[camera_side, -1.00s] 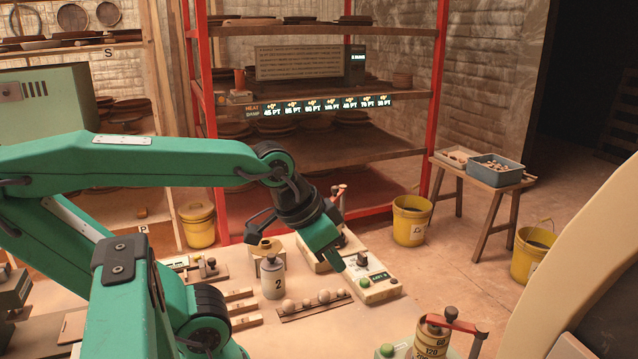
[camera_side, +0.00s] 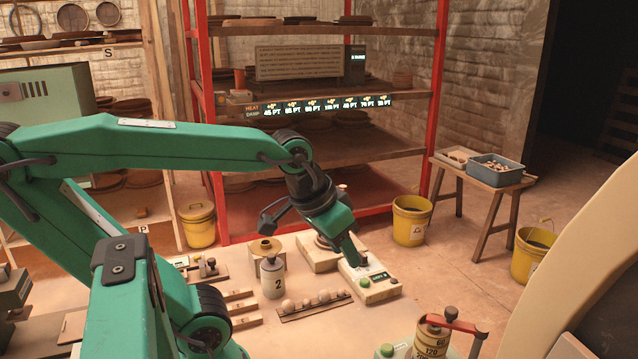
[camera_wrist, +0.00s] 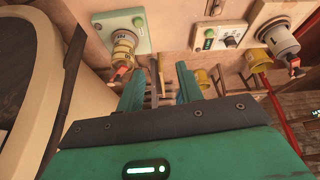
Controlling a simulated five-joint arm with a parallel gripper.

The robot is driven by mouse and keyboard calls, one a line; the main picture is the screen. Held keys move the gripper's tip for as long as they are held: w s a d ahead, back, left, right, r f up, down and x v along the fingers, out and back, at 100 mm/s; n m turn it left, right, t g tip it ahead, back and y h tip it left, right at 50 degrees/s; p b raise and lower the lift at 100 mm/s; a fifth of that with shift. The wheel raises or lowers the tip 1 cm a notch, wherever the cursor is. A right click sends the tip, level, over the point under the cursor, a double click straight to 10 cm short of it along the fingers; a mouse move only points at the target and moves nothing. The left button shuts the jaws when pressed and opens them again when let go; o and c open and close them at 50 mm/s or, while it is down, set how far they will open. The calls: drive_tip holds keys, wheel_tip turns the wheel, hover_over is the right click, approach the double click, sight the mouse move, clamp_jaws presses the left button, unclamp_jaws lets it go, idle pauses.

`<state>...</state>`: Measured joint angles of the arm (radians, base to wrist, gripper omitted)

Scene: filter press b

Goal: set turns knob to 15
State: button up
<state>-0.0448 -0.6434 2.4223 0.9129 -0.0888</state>
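The control box (camera_side: 378,291) is pale, with a green button, a small dark display and a knob. In the side view it stands at the middle right of the bench, and my gripper covers the knob. The wrist view shows the box (camera_wrist: 211,36) at the top, with its dark knob (camera_wrist: 231,42) beside the display. The display is too small to read. My gripper (camera_side: 357,262) points down over the back of this box; I cannot tell whether it touches the knob.
A stack of numbered rings (camera_side: 432,343) with a red-handled lever stands at the front right. A grey weight marked 2 (camera_side: 272,278) and a rack of pale balls (camera_side: 315,304) are left of the box. Another device (camera_wrist: 280,35) stands beside the box in the wrist view.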

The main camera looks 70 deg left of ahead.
drive_tip(key=w+a+n+g, duration=0.1)
drive_tip(key=w+a+n, duration=0.35)
drive_tip(key=w, duration=0.25)
drive_tip(key=n+g, duration=0.4)
drive_tip(key=n, duration=0.8)
approach(363, 253)
drive_tip(key=shift+d+f+m, duration=0.1)
drive_tip(key=shift+d+m, duration=0.15)
drive_tip(key=shift+d, duration=0.1)
drive_tip(key=shift+a+f, duration=0.4)
drive_tip(key=shift+a, duration=0.05)
drive_tip(key=shift+f, duration=3.9)
drive_tip(key=shift+c, duration=0.3)
clamp_jaws()
